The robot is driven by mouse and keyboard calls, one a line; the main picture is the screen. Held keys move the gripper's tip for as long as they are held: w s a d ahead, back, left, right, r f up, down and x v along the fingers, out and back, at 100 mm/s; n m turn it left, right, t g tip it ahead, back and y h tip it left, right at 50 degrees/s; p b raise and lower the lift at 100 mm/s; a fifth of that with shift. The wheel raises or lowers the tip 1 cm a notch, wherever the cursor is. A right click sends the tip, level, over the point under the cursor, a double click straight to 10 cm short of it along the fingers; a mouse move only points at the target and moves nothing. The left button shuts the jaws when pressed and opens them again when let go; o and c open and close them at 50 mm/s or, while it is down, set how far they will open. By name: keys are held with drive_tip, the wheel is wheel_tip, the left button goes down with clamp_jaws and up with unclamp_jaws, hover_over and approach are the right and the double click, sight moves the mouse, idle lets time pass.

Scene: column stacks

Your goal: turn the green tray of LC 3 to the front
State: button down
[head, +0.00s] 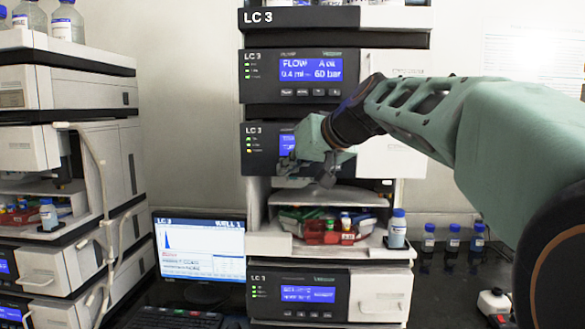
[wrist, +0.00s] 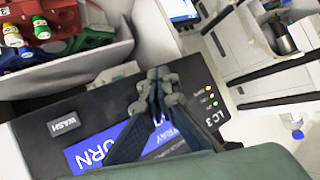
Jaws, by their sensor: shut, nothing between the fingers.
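The LC 3 stack stands in the middle of the head view. In its open sampler bay, a red tray (head: 312,238) with several capped vials faces the front. Part of the green tray (head: 292,213) shows behind it to the left. The wrist view shows the red tray (wrist: 62,18) and a green edge (wrist: 92,39) at upper left. My gripper (head: 308,172) is shut and empty in front of the panel above the bay. Contact cannot be told.
A WASH button (wrist: 65,124) sits on the panel. A blue-capped bottle (head: 397,230) stands at the bay's right edge. Another stack (head: 60,150) stands at left, with a monitor (head: 200,245) between.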

drive_tip(key=shift+s+b, duration=0.4)
drive_tip(key=shift+s, duration=0.35)
drive_tip(key=s+b, duration=0.1)
drive_tip(key=s, duration=0.1)
drive_tip(key=s+b, duration=0.1)
drive_tip(key=s, duration=0.2)
drive_tip(key=shift+s+a+r, duration=0.1)
drive_tip(key=shift+a+r, duration=0.05)
idle(5.0)
